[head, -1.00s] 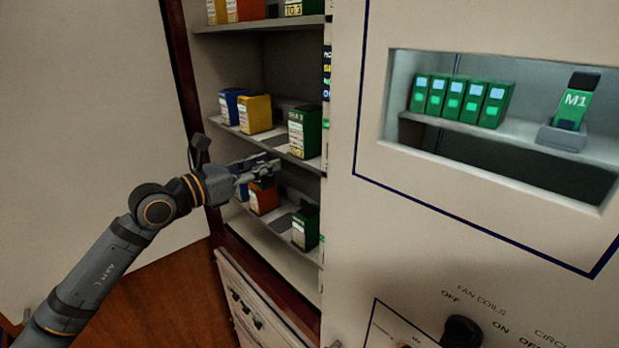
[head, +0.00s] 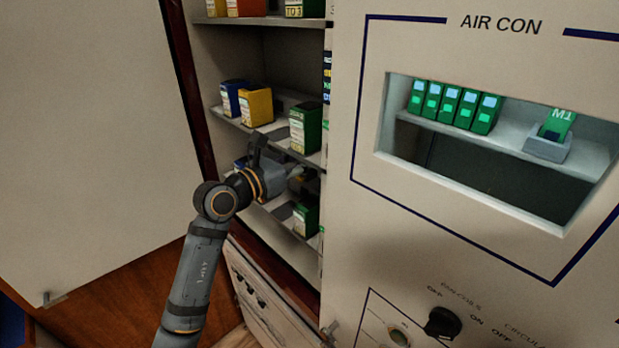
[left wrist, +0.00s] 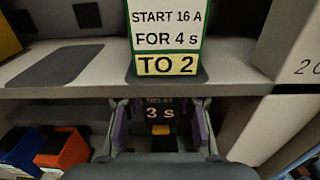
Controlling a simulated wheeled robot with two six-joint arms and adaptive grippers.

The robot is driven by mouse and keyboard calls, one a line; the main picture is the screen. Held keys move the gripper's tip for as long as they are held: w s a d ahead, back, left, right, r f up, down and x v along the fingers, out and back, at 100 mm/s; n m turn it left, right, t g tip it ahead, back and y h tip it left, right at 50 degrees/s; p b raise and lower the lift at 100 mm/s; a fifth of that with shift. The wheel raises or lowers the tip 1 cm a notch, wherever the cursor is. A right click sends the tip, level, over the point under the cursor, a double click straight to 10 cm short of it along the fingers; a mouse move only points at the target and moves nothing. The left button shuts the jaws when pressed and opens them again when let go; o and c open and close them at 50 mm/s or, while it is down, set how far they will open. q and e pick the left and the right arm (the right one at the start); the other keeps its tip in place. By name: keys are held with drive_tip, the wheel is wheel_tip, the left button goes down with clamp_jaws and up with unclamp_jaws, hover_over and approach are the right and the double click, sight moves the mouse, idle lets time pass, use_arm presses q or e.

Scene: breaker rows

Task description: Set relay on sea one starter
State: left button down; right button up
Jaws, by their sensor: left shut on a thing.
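My left gripper (head: 302,180) reaches into the open cabinet, over the lower shelf. In the left wrist view its fingers (left wrist: 161,128) are shut on a dark relay (left wrist: 160,110) whose face reads "DELAY" and "3 s". In the head view the arm mostly hides that relay. A green box (head: 305,220) stands on the lower shelf just below the gripper. On the shelf above, a green box (head: 306,128) stands close to the gripper. The left wrist view shows a green-edged label (left wrist: 165,40) reading "START 16 A FOR 4 s TO 2". The right gripper is out of view.
A yellow box (head: 256,106) and a blue box (head: 233,98) stand on the middle shelf. An orange box (left wrist: 62,148) and a blue box (left wrist: 20,148) show low in the left wrist view. The white AIR CON panel (head: 450,230) stands to the right of the shelves.

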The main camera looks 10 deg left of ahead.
use_arm(q)
drive_tip(key=shift+d+f+p, duration=0.15)
drive_tip(key=shift+d+f, duration=0.05)
drive_tip(key=shift+f, duration=0.35)
drive_tip(key=shift+d+f+p, duration=0.15)
drive_tip(key=shift+f, duration=0.35)
drive_tip(key=shift+a+f, duration=0.2)
drive_tip(key=shift+f, duration=0.4)
drive_tip(key=f, duration=0.1)
drive_tip(key=f+p, duration=0.2)
drive_tip(key=shift+w+d, duration=0.1)
drive_tip(key=shift+d, duration=0.15)
drive_tip(key=shift+f, duration=0.3)
drive_tip(key=shift+f+b, duration=0.2)
drive_tip(key=shift+b, duration=0.1)
drive_tip(key=c, duration=1)
unclamp_jaws()
drive_tip(key=shift+o, duration=0.2)
drive_tip(key=shift+r, duration=0.1)
